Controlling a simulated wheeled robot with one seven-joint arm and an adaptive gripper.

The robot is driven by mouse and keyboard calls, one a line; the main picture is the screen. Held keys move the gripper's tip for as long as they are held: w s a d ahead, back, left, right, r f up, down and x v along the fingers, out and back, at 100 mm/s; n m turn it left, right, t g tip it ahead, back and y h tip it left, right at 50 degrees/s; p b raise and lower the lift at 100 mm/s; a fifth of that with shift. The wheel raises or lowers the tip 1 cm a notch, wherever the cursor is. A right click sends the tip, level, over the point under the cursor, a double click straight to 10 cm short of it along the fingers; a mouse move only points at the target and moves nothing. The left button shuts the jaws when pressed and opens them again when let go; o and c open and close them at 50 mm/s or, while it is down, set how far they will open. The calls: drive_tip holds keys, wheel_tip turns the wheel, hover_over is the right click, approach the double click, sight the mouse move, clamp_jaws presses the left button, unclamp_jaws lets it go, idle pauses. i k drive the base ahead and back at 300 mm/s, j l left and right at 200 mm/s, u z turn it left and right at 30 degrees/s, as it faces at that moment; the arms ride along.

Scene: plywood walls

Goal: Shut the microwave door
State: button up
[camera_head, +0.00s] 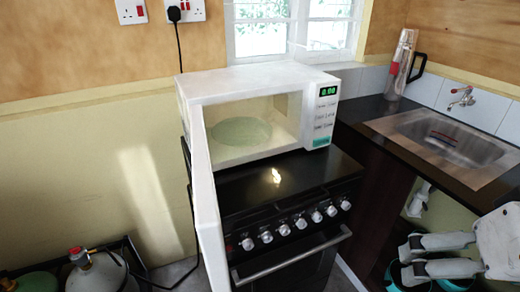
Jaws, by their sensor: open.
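A white microwave (260,77) stands on top of a black stove. Its door (205,190) is swung wide open on the left side and sticks out toward me, seen nearly edge-on. The lit cavity shows a round greenish turntable (240,131) with nothing on it. The control panel (325,115) on the right has a green display. My gripper (405,260) is at the lower right, open and empty, with its fingers pointing left. It is well to the right of the door and apart from it, below counter height.
The black stove (290,178) has a row of knobs and an oven handle at its front. A dark counter with a steel sink (445,140) and a flask (400,65) is at right. Gas cylinders (98,272) stand at lower left. Open floor is barely visible.

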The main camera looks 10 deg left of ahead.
sight(208, 223)
drive_tip(key=u, duration=1.1)
drive_tip(key=j+z, duration=0.25)
drive_tip(key=j, duration=0.25)
drive_tip(key=k+j+z, duration=0.1)
drive_tip(key=j+z, duration=0.15)
drive_tip(key=j, duration=0.25)
